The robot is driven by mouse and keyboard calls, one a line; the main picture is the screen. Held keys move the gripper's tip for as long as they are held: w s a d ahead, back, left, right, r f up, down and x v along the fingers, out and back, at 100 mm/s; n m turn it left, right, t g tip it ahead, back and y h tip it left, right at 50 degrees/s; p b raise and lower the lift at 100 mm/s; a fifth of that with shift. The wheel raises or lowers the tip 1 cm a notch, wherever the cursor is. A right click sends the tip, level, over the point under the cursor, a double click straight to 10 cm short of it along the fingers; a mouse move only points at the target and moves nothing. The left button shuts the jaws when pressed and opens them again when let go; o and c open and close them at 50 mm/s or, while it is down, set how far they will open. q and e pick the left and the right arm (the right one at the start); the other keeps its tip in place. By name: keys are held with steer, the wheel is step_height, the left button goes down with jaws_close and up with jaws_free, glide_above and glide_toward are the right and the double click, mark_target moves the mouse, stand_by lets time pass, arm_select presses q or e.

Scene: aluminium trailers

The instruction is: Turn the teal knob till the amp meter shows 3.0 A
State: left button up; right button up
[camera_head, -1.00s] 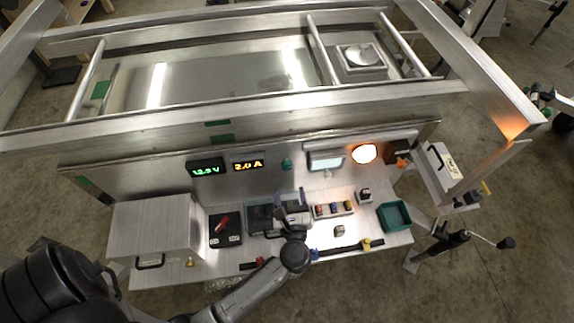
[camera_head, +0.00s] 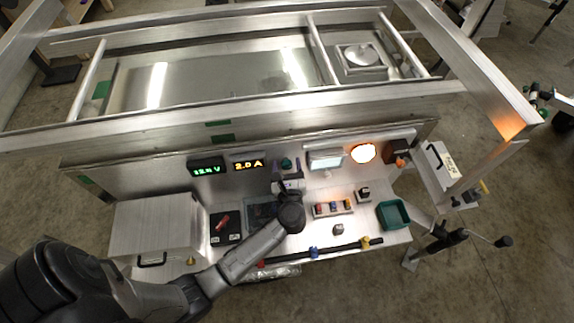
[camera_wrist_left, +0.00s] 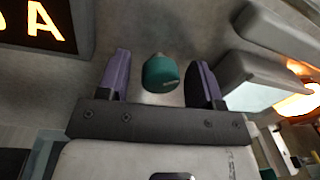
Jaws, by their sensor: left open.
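The teal knob (camera_head: 286,163) sits on the upright metal panel, right of the displays. In the left wrist view the knob (camera_wrist_left: 160,73) shows between the two purple fingers, with clear gaps on both sides. My left gripper (camera_head: 287,180) is open just in front of and below the knob, not holding it; it also shows in the left wrist view (camera_wrist_left: 160,80). The amp meter (camera_head: 249,164) glows orange and reads about 2.0 A. Its edge also shows in the left wrist view (camera_wrist_left: 45,25). My right gripper is not in view.
The green voltage display (camera_head: 206,169) is left of the amp meter. A white-screened box (camera_head: 325,160) and a lit orange lamp (camera_head: 363,153) are right of the knob. Below are a row of coloured parts (camera_head: 333,208), a green bin (camera_head: 394,214) and a metal box (camera_head: 153,229).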

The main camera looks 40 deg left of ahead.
arm_select(q)
steer(key=c, duration=0.9)
steer(key=shift+r+m+p, duration=0.15)
steer(key=shift+m+p, duration=0.55)
steer(key=shift+p, duration=0.05)
steer(key=m+p, duration=0.2)
steer(key=m, duration=0.1)
steer(key=shift+m+g+p, duration=0.3)
steer(key=shift+m+p, duration=1.2)
steer(key=shift+m, duration=0.4)
steer(key=shift+m, duration=0.3)
steer(key=o, duration=0.9)
